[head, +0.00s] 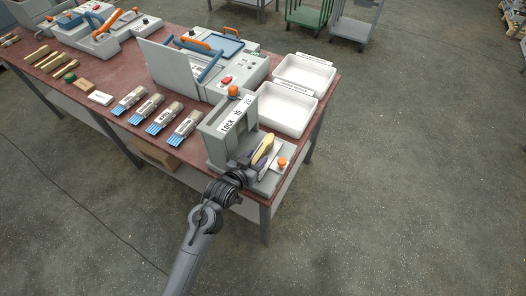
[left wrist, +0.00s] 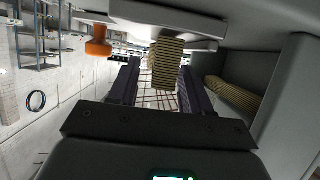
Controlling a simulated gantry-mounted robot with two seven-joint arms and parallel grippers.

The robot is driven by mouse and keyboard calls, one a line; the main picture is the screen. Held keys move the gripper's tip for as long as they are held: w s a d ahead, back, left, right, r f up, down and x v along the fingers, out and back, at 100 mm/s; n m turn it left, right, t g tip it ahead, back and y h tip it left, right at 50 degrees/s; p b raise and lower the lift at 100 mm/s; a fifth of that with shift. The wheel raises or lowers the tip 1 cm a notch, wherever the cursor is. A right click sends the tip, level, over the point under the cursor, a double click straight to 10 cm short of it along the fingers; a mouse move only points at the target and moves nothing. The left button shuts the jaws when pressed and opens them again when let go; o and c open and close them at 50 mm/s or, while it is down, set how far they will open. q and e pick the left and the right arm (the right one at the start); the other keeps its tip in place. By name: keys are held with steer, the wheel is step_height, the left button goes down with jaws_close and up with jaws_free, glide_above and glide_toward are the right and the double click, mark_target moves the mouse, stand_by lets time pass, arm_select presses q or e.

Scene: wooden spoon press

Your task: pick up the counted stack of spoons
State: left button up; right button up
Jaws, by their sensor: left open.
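The spoon stack (head: 265,147) is a pale wooden bundle standing at the right, open side of the grey counting device (head: 214,146) labelled "LOCK 10 20". In the left wrist view the stack's ridged face (left wrist: 168,62) shows between my two dark fingers, near their tips, with gaps on both sides. My left gripper (head: 262,160) is open at the device's front, around or just short of the stack; its depth is hard to judge. More layered wood (left wrist: 236,95) lies in a grey channel at the right of the wrist view. My right gripper is not in view.
White trays (head: 284,118) lie behind. The table's front edge is close to my arm.

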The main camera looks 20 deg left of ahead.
arm_select(q)
steer(key=shift+w+f, duration=0.15)
steer(key=shift+w, duration=0.15)
jaws_close()
stand_by(0.3)
